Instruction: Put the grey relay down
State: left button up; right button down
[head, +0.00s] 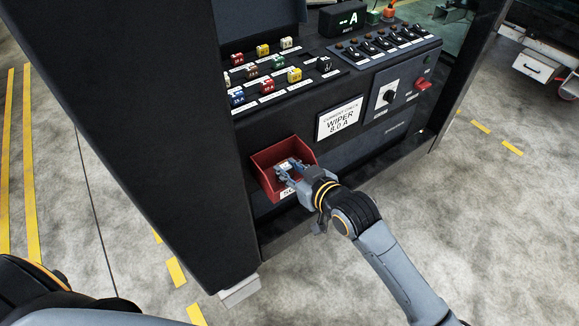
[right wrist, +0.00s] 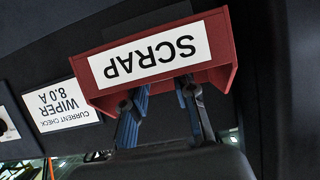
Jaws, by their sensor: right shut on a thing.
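My right gripper (head: 287,171) reaches into the red bin (head: 262,177) at the lower left of the panel. It is shut on a small pale grey piece, the grey relay (head: 285,165), which is mostly hidden between the fingers. I cannot tell whether the relay touches the bin floor. In the right wrist view, the red bin (right wrist: 227,50) carries a SCRAP label (right wrist: 150,55), seen upside down. Both fingers run in past its edge, and what they hold is hidden there. My left gripper is not in view.
Above the bin, coloured relays or fuses stand in rows on a dark shelf (head: 290,92). A WIPER 8.0 A card (head: 339,119), a rotary knob (head: 389,96) and a red switch (head: 423,85) are to the right. A dark cabinet side (head: 150,130) rises left of the bin.

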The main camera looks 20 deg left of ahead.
jog(key=shift+f, duration=0.2)
jog(key=c, duration=1.1)
grip_release()
jog(key=shift+o, duration=0.2)
jog(key=shift+r, duration=0.3)
jog(key=shift+s+d, duration=0.2)
jog(key=shift+d, duration=0.1)
jog(key=b+v, duration=0.1)
jog(key=v, duration=1)
jog(key=shift+r, duration=0.2)
